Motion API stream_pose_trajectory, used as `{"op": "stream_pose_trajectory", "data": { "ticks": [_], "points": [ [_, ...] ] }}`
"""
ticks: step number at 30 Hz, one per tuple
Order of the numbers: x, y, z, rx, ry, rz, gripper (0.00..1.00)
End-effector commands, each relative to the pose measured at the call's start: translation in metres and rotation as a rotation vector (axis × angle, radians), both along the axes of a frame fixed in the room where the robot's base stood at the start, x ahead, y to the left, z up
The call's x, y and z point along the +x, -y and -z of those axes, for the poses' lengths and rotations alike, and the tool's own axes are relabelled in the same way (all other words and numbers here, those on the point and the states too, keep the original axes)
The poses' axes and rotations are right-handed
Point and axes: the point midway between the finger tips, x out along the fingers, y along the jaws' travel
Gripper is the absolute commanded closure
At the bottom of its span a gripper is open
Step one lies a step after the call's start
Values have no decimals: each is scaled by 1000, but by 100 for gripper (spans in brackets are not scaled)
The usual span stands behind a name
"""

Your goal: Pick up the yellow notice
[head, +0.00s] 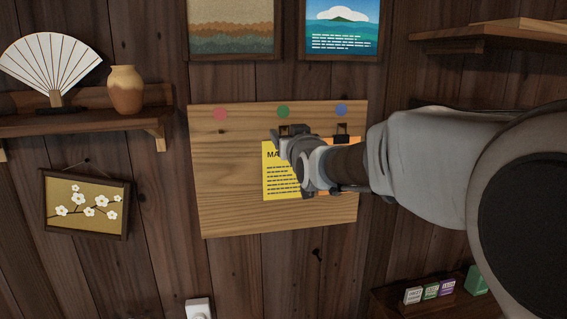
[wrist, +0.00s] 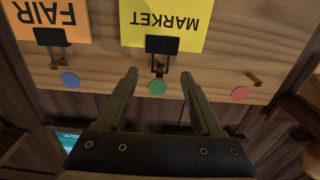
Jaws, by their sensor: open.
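The yellow notice (head: 281,182) hangs on the wooden board (head: 225,200), below the green dot (head: 283,111). In the wrist view, which sees the board upside down, the notice (wrist: 165,22) reads "MARKET". A black clip (wrist: 176,44) grips its top edge and hangs from a small hook on the board. My gripper (wrist: 160,74) is open and empty. Its two fingers are spread either side of the hook and clip, and I cannot tell whether they touch. In the head view my gripper (head: 288,138) covers the notice's upper right part.
An orange notice (wrist: 62,15) reading "FAIR" hangs from its own black clip (wrist: 50,37) beside the yellow one, under the blue dot (head: 341,110). An empty peg (wrist: 254,80) is near the red dot (wrist: 240,94). A shelf (head: 90,123) with fan and vase is at left.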

Motion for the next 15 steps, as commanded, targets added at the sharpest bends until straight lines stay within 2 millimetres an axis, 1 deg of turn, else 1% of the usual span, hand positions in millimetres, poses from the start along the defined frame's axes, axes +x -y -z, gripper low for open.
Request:
{"op": "stream_pose_trajectory", "data": {
  "ticks": [3, 6, 9, 15],
  "points": [
    [15, -3, 0, 0, 0, 0, 32],
    [23, -5, 0, 0, 1, 0, 32],
    [27, -5, 2, 0, 0, 0, 32],
    [28, -6, 2, 0, 1, 0, 32]
  ]
}}
